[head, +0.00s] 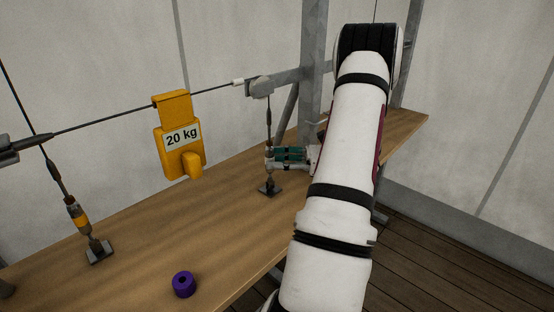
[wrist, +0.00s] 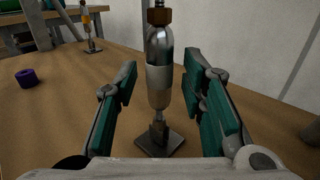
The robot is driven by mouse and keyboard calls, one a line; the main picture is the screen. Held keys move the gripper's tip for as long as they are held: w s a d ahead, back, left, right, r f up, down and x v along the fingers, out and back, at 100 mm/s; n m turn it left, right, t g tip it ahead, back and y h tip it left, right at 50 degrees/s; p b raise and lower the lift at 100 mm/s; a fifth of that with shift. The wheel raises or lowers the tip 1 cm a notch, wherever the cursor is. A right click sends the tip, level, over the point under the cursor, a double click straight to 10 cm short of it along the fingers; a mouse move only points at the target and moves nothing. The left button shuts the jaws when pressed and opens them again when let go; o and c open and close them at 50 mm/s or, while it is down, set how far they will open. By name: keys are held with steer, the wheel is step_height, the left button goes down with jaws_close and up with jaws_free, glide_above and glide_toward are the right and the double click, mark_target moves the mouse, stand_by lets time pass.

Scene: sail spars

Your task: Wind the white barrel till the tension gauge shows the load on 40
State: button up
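The white barrel (wrist: 160,82) stands upright in the wrist view, a metal turnbuckle body with a white band, above a dark square foot plate (wrist: 160,141). My gripper (wrist: 162,76) is open, with one teal-padded finger on each side of the barrel and visible gaps between. In the head view my gripper (head: 288,155) is level at the turnbuckle by the pulley, and its fingers partly hide the barrel there.
A second turnbuckle with an orange band (head: 80,218) stands on the left of the wooden bench (head: 160,240). A purple ring (head: 184,284) lies near the bench's front edge. A pulley (head: 260,87) carries the line above, beside a grey metal post (head: 313,70).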

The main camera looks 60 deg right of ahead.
steer(key=shift+w+d+n+g+y, duration=0.1)
steer(key=shift+n+g+y, duration=0.55)
steer(key=shift+y, duration=0.25)
steer(key=shift+f, duration=0.35)
steer(key=shift+c, duration=0.2)
